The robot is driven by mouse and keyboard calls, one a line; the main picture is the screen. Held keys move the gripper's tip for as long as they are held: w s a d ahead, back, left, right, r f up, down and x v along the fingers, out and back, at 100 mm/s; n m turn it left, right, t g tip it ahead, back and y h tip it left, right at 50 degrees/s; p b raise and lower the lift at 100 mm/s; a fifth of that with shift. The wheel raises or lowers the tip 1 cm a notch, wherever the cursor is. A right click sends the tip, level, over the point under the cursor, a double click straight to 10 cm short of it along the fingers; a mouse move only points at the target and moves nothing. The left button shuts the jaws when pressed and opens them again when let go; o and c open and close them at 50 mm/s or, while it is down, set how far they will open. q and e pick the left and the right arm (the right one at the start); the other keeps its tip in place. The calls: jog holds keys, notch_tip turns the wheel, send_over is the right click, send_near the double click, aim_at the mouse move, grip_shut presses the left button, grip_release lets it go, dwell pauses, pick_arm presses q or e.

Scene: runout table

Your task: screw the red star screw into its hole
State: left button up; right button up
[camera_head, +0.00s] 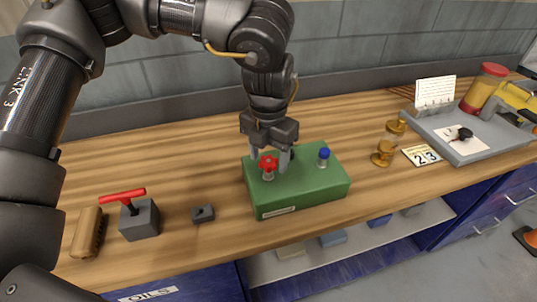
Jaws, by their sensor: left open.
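The red star screw (268,163) stands upright at the green block (300,199), its red star-shaped head above the block's top. My left gripper (270,157) is above the block, pointing down, with its fingers apart around the red screw head. Whether the fingers touch the head cannot be told. A blue-headed screw (323,155) stands on the right part of the block. The hole under the red screw is hidden. My right gripper is not in view.
Left of the block are a small dark block (203,214), a grey block with a red T-handle (139,218) and a wooden brush (87,232).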

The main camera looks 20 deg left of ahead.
pick_arm(q)
jog(key=n, duration=0.3)
jog(key=shift+w+f+b, duration=0.1)
jog(key=shift+f+b, duration=0.05)
jog(key=shift+b, duration=0.15)
jog(key=shift+n, duration=1.2)
jog(key=n+b, duration=0.1)
jog(key=n, duration=0.1)
jog(key=shift+n, duration=1.2)
jog(key=n, duration=0.3)
jog(key=c, duration=1.1)
jog(key=shift+r+m+p, duration=0.35)
jog(key=shift+m+p, duration=0.15)
jog(key=shift+p, duration=0.2)
jog(key=shift+m+p, duration=0.4)
jog(key=shift+m, duration=0.9)
jog(key=shift+f+m, duration=0.2)
jog(key=shift+m, duration=0.3)
